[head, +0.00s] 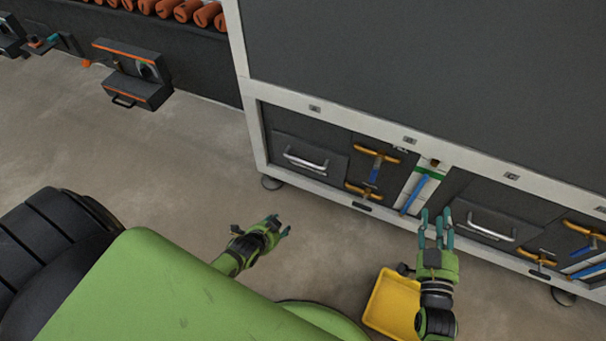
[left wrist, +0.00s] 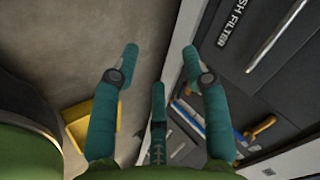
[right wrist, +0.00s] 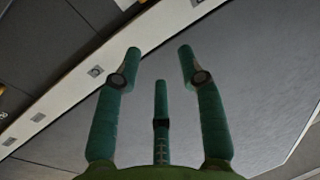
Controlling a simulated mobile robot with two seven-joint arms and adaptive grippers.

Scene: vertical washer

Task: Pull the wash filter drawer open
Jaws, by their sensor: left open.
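The wash filter drawer (head: 282,145) is a dark panel with a silver bar handle (head: 305,161) at the cabinet's lower left, and it looks closed. In the left wrist view its label (left wrist: 232,22) reads "...SH FILTER" beside the bar handle (left wrist: 275,36). My left gripper (head: 281,229) is open and empty, apart from the handle, in front of and below the drawer in the head view. My right gripper (head: 437,224) is open and empty, in front of the cabinet left of the other drawer (head: 492,216). In the right wrist view its fingers (right wrist: 158,65) are spread.
Orange valve handles (head: 377,153) and blue pipes (head: 414,194) lie between the two drawers. A yellow tray (head: 394,300) lies on the floor near my right arm. The floor left of my left gripper is clear.

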